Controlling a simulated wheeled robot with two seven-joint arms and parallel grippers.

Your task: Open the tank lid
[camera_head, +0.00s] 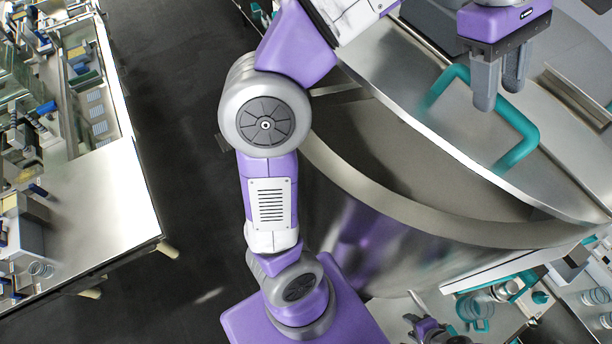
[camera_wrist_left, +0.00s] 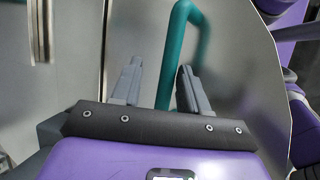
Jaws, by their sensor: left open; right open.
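The steel tank (camera_head: 390,245) fills the right of the head view. Its half-round lid (camera_head: 450,125) carries a teal bar handle (camera_head: 530,135). The lid's curved edge stands apart from the tank rim, and the tank's inside shows through the gap. My left gripper (camera_head: 497,95) is open at the handle, with its fingers pointing down toward the lid. In the left wrist view the handle (camera_wrist_left: 180,45) runs between the two open fingers (camera_wrist_left: 158,88); I cannot tell whether they touch it.
A long steel table (camera_head: 110,195) with equipment runs along the left. Dark floor (camera_head: 190,90) lies clear between it and the tank. A bench with teal-handled tools and glassware (camera_head: 490,300) stands at the lower right.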

